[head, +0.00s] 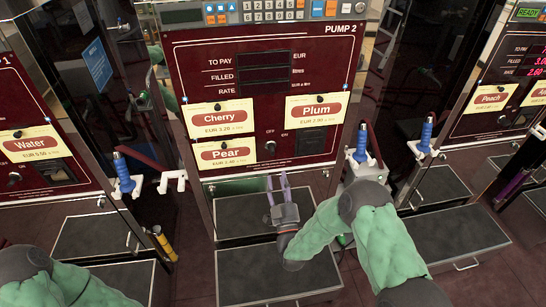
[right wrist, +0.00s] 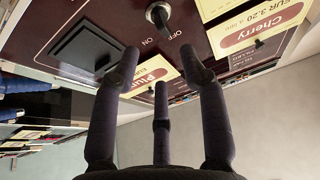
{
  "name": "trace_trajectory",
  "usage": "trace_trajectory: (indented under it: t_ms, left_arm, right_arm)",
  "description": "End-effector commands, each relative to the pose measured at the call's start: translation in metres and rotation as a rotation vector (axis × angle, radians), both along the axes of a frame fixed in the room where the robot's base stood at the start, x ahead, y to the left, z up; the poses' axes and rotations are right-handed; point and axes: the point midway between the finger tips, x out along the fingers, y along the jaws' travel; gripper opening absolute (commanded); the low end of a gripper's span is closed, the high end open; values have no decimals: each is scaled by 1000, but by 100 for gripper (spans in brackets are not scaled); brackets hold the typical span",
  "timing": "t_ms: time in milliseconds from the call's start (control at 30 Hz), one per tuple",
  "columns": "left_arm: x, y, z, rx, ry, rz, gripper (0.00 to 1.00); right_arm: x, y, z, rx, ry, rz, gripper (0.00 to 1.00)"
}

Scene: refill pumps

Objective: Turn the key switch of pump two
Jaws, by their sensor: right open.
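The key switch of pump two (head: 270,146) is a small metal knob on the dark red panel of pump 2 (head: 340,55), right of the Pear card, with OFF and ON labels beside it. In the right wrist view the panel is upside down and the key switch (right wrist: 160,14) shows at the top, beyond the fingertips. My right gripper (head: 277,182) is open and empty, below the switch and apart from it, fingers pointing up toward the panel. Its fingers also show in the right wrist view (right wrist: 160,65). My left arm shows at the lower left; its gripper is out of view.
Cherry (head: 219,118), Plum (head: 316,108) and Pear (head: 226,155) cards are fixed around the switch. A dark square recess (head: 311,140) is right of it. Blue-handled nozzles (head: 362,143) stand at the pump's right. Grey trays (head: 245,212) lie below.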

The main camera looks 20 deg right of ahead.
Motion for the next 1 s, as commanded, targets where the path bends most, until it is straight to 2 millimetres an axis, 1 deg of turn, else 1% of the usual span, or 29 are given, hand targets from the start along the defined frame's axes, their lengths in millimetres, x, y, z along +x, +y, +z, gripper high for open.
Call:
trace_trajectory:
  t_ms: [300,500,700,1000]
  left_arm:
    - [0,0,-14,0,0,0,40]
    - [0,0,-21,0,0,0,40]
    - [0,0,-23,0,0,0,40]
    - [0,0,-23,0,0,0,40]
  right_arm:
    - [49,-12,19,0,-1,2,44]
    - [74,-19,30,1,2,1,44]
    - [87,-22,36,2,3,3,44]
    - [89,-22,37,2,5,3,44]
